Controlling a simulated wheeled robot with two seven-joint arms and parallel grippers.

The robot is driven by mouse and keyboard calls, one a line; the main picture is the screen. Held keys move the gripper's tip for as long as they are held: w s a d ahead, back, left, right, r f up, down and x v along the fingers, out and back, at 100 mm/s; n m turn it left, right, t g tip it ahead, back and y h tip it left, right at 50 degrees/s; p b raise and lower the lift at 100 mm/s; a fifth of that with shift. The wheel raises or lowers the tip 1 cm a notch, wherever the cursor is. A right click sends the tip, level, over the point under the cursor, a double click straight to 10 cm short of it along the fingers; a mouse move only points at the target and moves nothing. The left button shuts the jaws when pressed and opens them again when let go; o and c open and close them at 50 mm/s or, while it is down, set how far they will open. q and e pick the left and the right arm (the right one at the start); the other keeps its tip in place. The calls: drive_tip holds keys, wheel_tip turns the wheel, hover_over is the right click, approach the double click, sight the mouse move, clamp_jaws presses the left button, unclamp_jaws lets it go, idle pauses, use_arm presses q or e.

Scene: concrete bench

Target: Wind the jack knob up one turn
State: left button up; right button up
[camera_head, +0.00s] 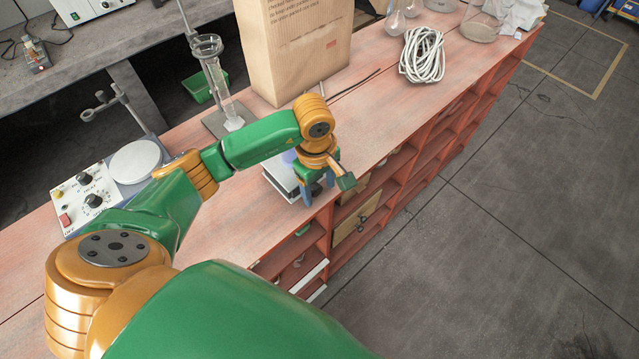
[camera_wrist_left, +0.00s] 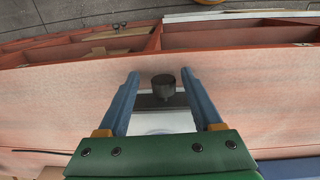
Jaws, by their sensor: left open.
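The jack (camera_head: 279,184) stands on the bench top, a low grey-and-white platform partly covered by my left gripper and arm. Its black knob (camera_wrist_left: 163,84) shows in the left wrist view at the jack's edge; I cannot make it out in the head view. My left gripper (camera_head: 319,187) points down at the jack's front side. Its two blue fingers are open, and in the left wrist view (camera_wrist_left: 160,76) the knob appears between them, near the tips, with a gap on each side. I cannot tell how deep the knob sits. My right gripper is out of view.
A paper bag (camera_head: 292,45) stands behind the jack, and a coil of white cable (camera_head: 422,56) lies farther right. A hot plate unit (camera_head: 97,199) and a glass cylinder (camera_head: 222,90) stand left. Open shelves (camera_head: 405,170) lie below the bench's front edge.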

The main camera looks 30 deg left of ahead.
use_arm(q)
drive_tip(key=shift+a, duration=0.1)
drive_tip(key=shift+c, duration=1.2)
drive_tip(key=shift+s+r, duration=0.15)
drive_tip(key=shift+s, duration=0.1)
drive_tip(key=c, duration=0.7)
clamp_jaws()
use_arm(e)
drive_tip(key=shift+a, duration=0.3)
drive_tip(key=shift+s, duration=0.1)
use_arm(q)
drive_tip(key=o, duration=0.9)
unclamp_jaws()
drive_tip(key=shift+o, duration=0.2)
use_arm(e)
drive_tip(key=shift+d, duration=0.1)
